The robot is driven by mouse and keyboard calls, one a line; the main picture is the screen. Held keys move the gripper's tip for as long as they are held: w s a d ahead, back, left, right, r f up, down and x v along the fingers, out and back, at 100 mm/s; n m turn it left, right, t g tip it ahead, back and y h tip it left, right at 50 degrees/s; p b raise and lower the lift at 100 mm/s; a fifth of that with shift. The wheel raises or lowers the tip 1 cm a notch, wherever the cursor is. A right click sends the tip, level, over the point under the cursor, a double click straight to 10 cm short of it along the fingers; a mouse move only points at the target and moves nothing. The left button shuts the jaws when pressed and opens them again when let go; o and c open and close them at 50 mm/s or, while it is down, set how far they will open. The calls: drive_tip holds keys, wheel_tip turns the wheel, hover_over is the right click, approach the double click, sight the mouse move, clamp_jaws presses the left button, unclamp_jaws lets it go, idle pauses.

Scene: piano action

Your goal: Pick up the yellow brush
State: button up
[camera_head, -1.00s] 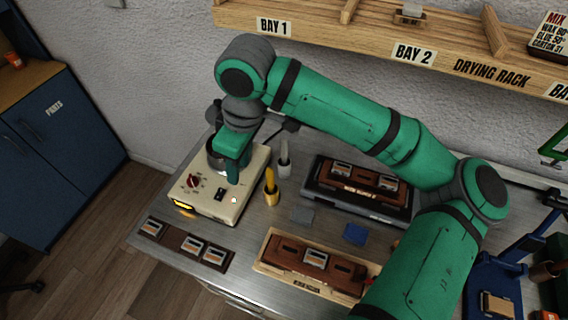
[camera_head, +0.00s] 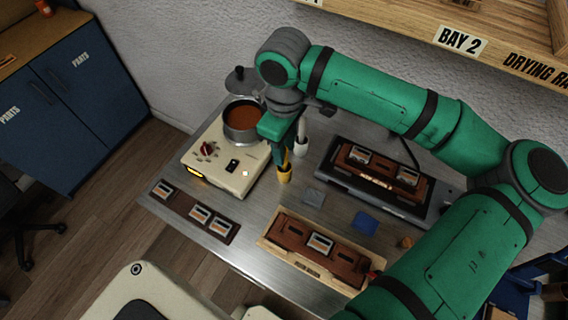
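The yellow brush (camera_head: 285,158) stands upright in a yellow cup (camera_head: 284,174) just right of the cream heater unit; its upper part is mostly hidden by my gripper. My gripper (camera_head: 277,155) points down right at the brush, its fingers overlapping the brush handle in this view. I cannot tell whether the fingers are open, touching the brush or shut on it.
A pot of brown liquid (camera_head: 241,118) sits on the cream heater (camera_head: 222,165), with a dark lid (camera_head: 240,80) behind it. A white cup (camera_head: 301,146) stands close behind the brush. Grey (camera_head: 313,197) and blue pads (camera_head: 365,223) lie to the right.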

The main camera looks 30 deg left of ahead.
drive_tip(key=shift+f, duration=1.65)
clamp_jaws()
drive_tip(key=shift+r, duration=0.1)
wheel_tip(320, 180, up, 10)
drive_tip(key=shift+f, duration=0.1)
